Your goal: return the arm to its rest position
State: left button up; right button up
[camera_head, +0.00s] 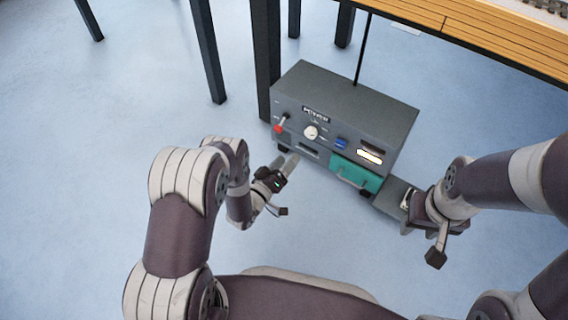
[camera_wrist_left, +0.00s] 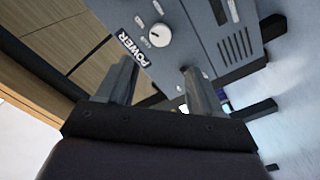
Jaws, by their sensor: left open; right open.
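My left gripper (camera_head: 288,187) is open and empty in the head view, in front of the lower left of a grey power box (camera_head: 345,95). In the left wrist view its two fingers (camera_wrist_left: 160,85) stand apart with nothing between them, and the box (camera_wrist_left: 180,15) with its POWER label and white knob lies beyond. My right gripper (camera_head: 421,228) is open in the head view, beside the box's lower right corner. I see nothing held in it. Whether either gripper touches the box is unclear.
The box front carries a red lever (camera_head: 279,127), a white knob (camera_head: 311,132), a blue button (camera_head: 341,144) and a teal panel (camera_head: 355,175) with a handle. A wooden table (camera_head: 480,30) with dark legs stands behind. The pale blue floor (camera_head: 90,120) is clear at left.

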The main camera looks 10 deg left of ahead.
dwell(0.3)
pick_arm(q)
jog(key=s+a+f+m+g+y+p, duration=0.2)
jog(key=s+a+f+m+g+y, duration=0.15)
jog(key=s+f+g, duration=0.4)
jog(key=s+a+r+m+g+y+p, duration=0.1)
jog(key=s+r+g+p, duration=0.3)
jog(key=r, duration=0.7)
jog(key=s+r+g+y+p, duration=0.1)
jog(key=s+r+g+p, duration=0.2)
jog(key=s+r, duration=0.6)
jog(key=s+a+r+m+g+y+p, duration=0.1)
jog(key=s+r+g+p, duration=0.25)
jog(key=r, duration=0.95)
notch_tip(320, 180, up, 49)
jog(key=w+t+p, duration=0.1)
jog(key=t+p, duration=0.1)
jog(key=p, duration=3.9)
jog(key=shift+d+r+t, duration=0.2)
jog(key=shift+d+t, duration=0.1)
jog(key=shift+d, duration=0.15)
